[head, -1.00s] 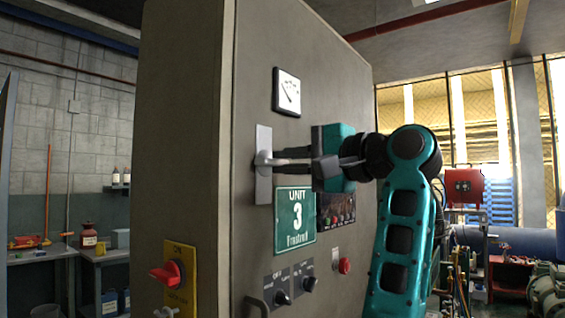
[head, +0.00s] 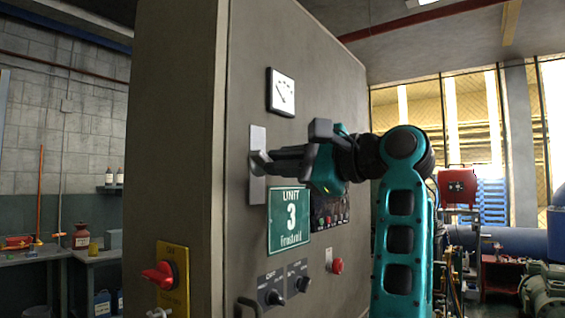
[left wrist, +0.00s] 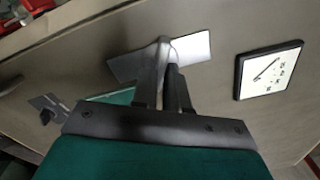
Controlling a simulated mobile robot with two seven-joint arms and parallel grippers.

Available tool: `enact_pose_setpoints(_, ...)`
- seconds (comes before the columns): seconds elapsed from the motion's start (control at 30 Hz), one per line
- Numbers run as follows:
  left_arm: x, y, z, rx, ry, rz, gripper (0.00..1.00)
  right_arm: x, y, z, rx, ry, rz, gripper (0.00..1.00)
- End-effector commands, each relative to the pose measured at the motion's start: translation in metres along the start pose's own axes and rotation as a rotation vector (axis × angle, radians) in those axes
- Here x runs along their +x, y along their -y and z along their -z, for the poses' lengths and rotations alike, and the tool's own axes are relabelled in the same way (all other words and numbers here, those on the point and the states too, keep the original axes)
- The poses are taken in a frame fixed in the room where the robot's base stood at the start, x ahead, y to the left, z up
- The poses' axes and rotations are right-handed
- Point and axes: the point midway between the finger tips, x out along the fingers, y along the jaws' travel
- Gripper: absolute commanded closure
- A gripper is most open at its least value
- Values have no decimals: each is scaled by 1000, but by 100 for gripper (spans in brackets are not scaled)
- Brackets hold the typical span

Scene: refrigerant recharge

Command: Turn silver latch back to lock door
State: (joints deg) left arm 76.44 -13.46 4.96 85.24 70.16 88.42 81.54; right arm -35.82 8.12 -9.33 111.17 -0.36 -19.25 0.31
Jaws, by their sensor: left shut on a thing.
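The silver latch (head: 257,140) has an upright plate on the grey cabinet door, with a lever standing out from it. In the left wrist view its plate (left wrist: 192,48) shows behind the lever. My left gripper (head: 272,162) reaches the latch from the right and is shut on the lever; its fingers (left wrist: 168,85) meet at the lever in the left wrist view. The gripper body is rolled. The fingers hide part of the lever, so its exact angle is hard to tell. My right gripper is not in view.
The door (head: 330,90) carries a dial gauge (head: 282,93) above and a green unit 3 sign (head: 289,221) below. Black knobs (head: 272,297) and a red button (head: 337,266) sit lower. A red rotary switch (head: 160,274) is on the cabinet's left side.

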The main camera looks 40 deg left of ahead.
Motion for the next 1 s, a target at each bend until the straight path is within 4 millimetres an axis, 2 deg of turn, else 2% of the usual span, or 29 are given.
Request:
enact_pose_setpoints(0.2, 0, 0, 0, 249, -1, 0, 100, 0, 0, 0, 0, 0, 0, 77)
enact_pose_setpoints(0.63, 0, 0, 0, 326, 0, -1, 100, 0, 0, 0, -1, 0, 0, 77)
enact_pose_setpoints(0.9, 0, 0, 0, 626, -2, 0, 100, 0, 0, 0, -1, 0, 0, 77)
enact_pose_setpoints(1.0, 0, 0, 0, 682, 1, -1, 100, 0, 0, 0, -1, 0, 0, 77)
